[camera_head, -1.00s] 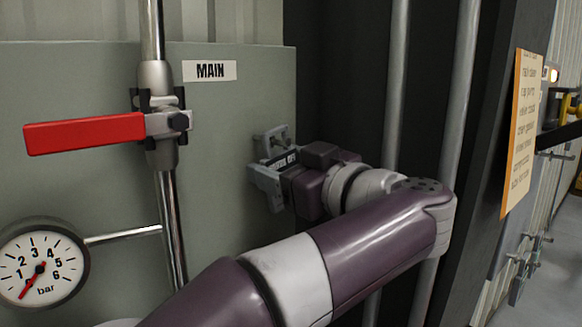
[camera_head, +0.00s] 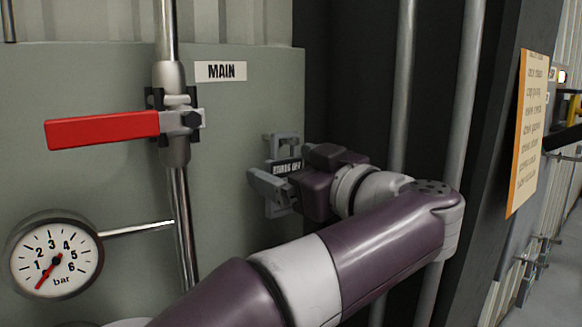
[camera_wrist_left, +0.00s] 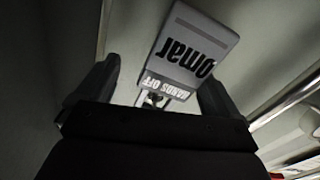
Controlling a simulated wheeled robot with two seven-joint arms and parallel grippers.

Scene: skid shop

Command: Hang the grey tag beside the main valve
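The grey tag (camera_wrist_left: 192,30) shows upside down in the left wrist view, with "omar" on its face and a "HANDS OFF" strip nearer the gripper. My left gripper (camera_head: 278,172) is in front of the panel, right of the main valve (camera_head: 176,120). In the left wrist view its two fingers stand apart on either side of the tag, with a visible gap on the left. In the head view the dark "HANDS OFF" strip shows between the fingers, and the gripper partly hides the tag. I cannot tell what the tag hangs from. My right gripper is out of view.
The valve's red lever (camera_head: 102,130) points left, and the "MAIN" label (camera_head: 220,71) is above right of it. A gauge (camera_head: 57,258) sits lower left on the grey panel (camera_head: 235,215). Vertical pipes (camera_head: 400,100) and an orange-edged notice (camera_head: 528,130) stand to the right.

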